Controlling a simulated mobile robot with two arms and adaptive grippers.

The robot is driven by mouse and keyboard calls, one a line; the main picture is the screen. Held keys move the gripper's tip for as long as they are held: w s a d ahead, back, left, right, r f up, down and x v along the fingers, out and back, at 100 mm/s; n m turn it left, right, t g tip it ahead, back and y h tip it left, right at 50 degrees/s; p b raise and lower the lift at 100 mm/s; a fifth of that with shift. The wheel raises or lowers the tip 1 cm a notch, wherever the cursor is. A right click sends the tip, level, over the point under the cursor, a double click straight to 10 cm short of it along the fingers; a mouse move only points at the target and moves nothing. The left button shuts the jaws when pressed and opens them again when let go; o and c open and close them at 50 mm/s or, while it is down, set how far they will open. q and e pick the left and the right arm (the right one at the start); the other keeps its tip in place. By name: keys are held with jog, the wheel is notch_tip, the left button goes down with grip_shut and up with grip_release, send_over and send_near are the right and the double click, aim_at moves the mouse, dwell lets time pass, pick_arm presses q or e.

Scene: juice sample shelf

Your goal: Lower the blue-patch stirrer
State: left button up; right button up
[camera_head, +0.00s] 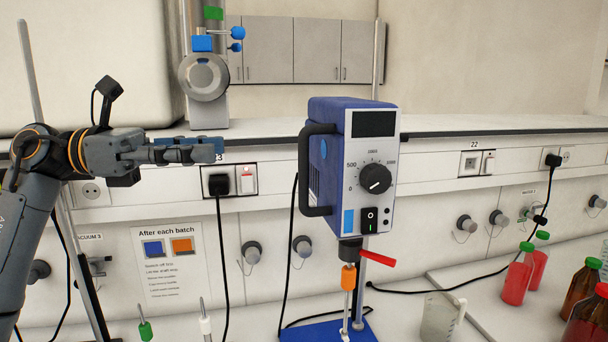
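The stirrer (351,165) has a blue housing, a dark display, a dial and a switch, and stands upright at the middle. A blue patch (348,221) is low on its front. A black handle (304,170) is on its left side. A red lever (378,258) sticks out to the right below the housing. An orange piece (348,277) is on the shaft below. The blue base (322,332) is cut by the lower edge. My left gripper (212,150) points right, apart from the stirrer and left of its handle. Its finger gap cannot be made out. My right gripper is out of view.
A clear beaker (437,317) stands right of the base. Red bottles (516,281) and brown bottles (580,290) stand at the right. A black cable (455,284) crosses the bench. A green-marked device (205,75) is behind my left gripper. A notice (168,262) hangs below.

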pick_arm(q)
jog(key=w+f, duration=0.2)
jog(key=p, duration=0.5)
send_over(304, 209)
jog(key=shift+w+r, duration=0.25)
jog(key=shift+w, duration=0.05)
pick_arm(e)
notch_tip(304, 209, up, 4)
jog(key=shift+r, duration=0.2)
pick_arm(q)
jog(key=shift+w, duration=0.1)
jog(key=shift+c, duration=0.8)
grip_shut()
